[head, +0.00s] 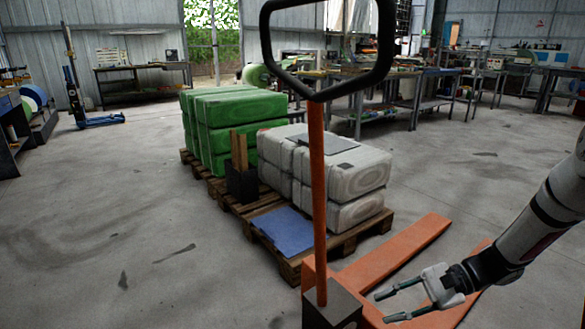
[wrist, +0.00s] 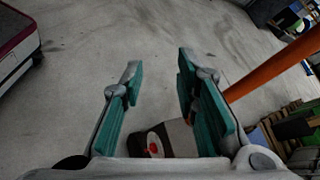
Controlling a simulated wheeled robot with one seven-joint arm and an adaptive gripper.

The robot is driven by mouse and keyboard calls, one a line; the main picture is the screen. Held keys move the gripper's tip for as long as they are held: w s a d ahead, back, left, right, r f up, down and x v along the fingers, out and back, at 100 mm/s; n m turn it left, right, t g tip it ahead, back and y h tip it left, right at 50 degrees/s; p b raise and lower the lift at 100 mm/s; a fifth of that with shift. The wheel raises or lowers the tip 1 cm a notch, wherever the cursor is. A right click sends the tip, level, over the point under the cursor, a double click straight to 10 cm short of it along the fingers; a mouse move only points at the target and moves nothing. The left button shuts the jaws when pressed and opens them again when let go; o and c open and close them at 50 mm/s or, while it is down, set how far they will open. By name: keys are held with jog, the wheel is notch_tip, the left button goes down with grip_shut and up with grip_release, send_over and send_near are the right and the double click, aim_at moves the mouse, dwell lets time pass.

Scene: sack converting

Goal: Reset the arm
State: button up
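My gripper (head: 386,306) is at the lower right of the head view, at the end of my arm reaching in from the right edge. In the wrist view its two teal-padded fingers (wrist: 158,85) stand apart with nothing between the tips. It hangs over or in front of the orange pallet jack (head: 410,251); I cannot tell the exact gap. The jack's upright orange handle (head: 318,180) with a black loop grip stands to the left of my gripper. A dark block with a red spot (wrist: 153,147) shows beyond the finger bases in the wrist view.
A wooden pallet (head: 290,262) bears green sacks (head: 235,120), white sacks (head: 335,170), a blue sheet (head: 284,229) and a dark box with wooden pieces (head: 241,183). Workbenches (head: 140,68) line the back. The floor at left (head: 90,220) is clear.

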jog(key=s+a+r+n+g+h, duration=0.2)
jog(key=s+a+r+n+h, duration=0.15)
jog(key=s+r, duration=0.4)
jog(key=s+a+r+n+g+h, duration=0.1)
jog(key=s+a+r+n+h, duration=0.2)
jog(key=s+r, duration=0.45)
jog(key=s+d+r+n+t+h, duration=0.2)
jog(key=s+h, duration=0.1)
jog(key=s, duration=0.4)
jog(key=s+d+r+n+t+h, duration=0.1)
jog(key=s+d+r+n+h, duration=0.1)
jog(key=s+h, duration=0.35)
notch_tip(320, 180, up, 36)
jog(key=s+d+t+y+p, duration=0.1)
jog(key=t+p, duration=0.3)
jog(key=p, duration=2.9)
jog(key=shift+s+n+t+y+p, duration=0.35)
jog(key=shift+s+n+y, duration=0.1)
jog(key=shift+s, duration=0.1)
